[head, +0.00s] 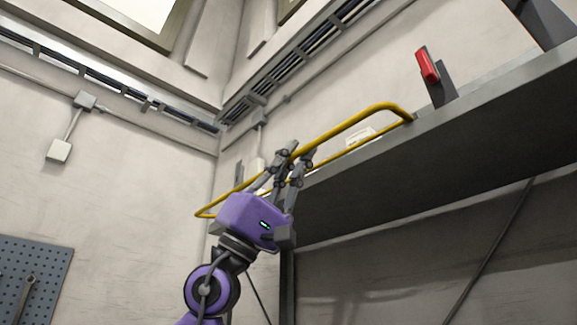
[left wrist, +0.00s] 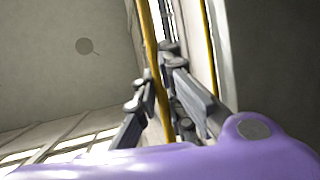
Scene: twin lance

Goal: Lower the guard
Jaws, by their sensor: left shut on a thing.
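The guard is a yellow tubular rail (head: 350,123), a long loop that slants from the grey ledge at the right down to the lower left in the head view. My left gripper (head: 298,153) is shut on its upper bar, reaching up from below. In the left wrist view the yellow bar (left wrist: 150,40) runs between the two dark fingers of the left gripper (left wrist: 155,68). My right gripper is in neither view.
A grey ledge (head: 470,125) runs along the right, with a red-handled lever or switch (head: 428,66) on it. A small pale object (head: 360,136) shows behind the guard. A pegboard with a wrench (head: 28,295) hangs at lower left. The space left of my arm looks clear.

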